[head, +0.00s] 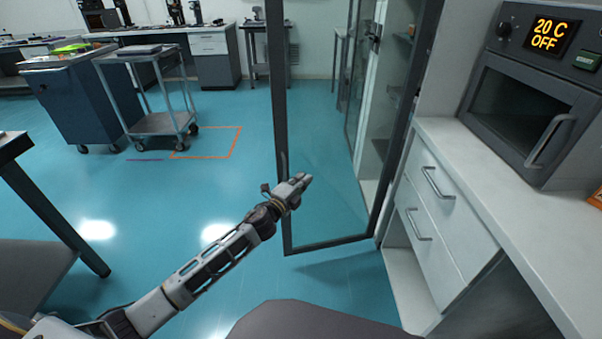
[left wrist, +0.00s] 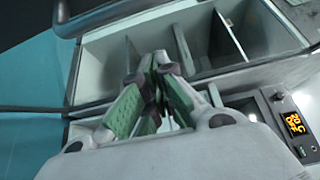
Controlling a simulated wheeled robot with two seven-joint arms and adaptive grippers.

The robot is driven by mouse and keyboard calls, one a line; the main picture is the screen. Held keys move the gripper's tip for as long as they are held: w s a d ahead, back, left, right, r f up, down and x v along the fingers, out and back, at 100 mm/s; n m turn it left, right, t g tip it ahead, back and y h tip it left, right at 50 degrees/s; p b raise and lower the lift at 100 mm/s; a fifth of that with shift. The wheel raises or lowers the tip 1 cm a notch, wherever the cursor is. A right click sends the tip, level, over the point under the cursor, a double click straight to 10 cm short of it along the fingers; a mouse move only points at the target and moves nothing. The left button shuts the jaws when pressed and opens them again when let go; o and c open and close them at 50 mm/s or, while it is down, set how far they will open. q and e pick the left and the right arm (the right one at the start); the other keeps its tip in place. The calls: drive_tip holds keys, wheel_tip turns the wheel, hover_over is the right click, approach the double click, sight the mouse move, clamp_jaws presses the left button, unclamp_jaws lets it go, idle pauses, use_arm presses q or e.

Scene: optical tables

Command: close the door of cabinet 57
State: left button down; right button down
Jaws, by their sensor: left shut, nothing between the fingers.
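The glass cabinet door (head: 283,213) with a dark frame stands open in the head view, swung out over the floor. The cabinet (head: 397,70) it hangs on is to the right, with shelves inside. I cannot read a number on it. A small handle (head: 284,163) is on the door's left edge. My left gripper (head: 303,181) is shut and empty, and appears in front of the lower part of the door, just right of the handle. Whether it touches the door is unclear. In the left wrist view its fingers (left wrist: 160,62) are together. My right gripper is not in view.
A white counter with drawers (head: 437,185) stands at the right, bearing an oven (head: 530,115) that reads 20 C OFF. A grey cart (head: 160,122) and blue cabinet (head: 82,105) stand at the back left. A dark table (head: 40,205) is at the left. Blue floor is clear between.

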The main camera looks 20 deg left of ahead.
sight(308, 163)
use_arm(q)
drive_tip(key=w, duration=0.1)
drive_tip(key=w+a, duration=0.1)
drive_tip(key=w+b, duration=0.1)
drive_tip(key=w, duration=0.1)
drive_tip(key=shift+a, duration=0.35)
drive_tip(key=shift+w, duration=0.1)
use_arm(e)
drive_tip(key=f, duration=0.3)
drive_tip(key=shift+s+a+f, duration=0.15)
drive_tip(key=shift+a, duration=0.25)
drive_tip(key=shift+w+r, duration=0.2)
use_arm(q)
drive_tip(key=shift+w+a, duration=0.15)
drive_tip(key=shift+a, duration=0.05)
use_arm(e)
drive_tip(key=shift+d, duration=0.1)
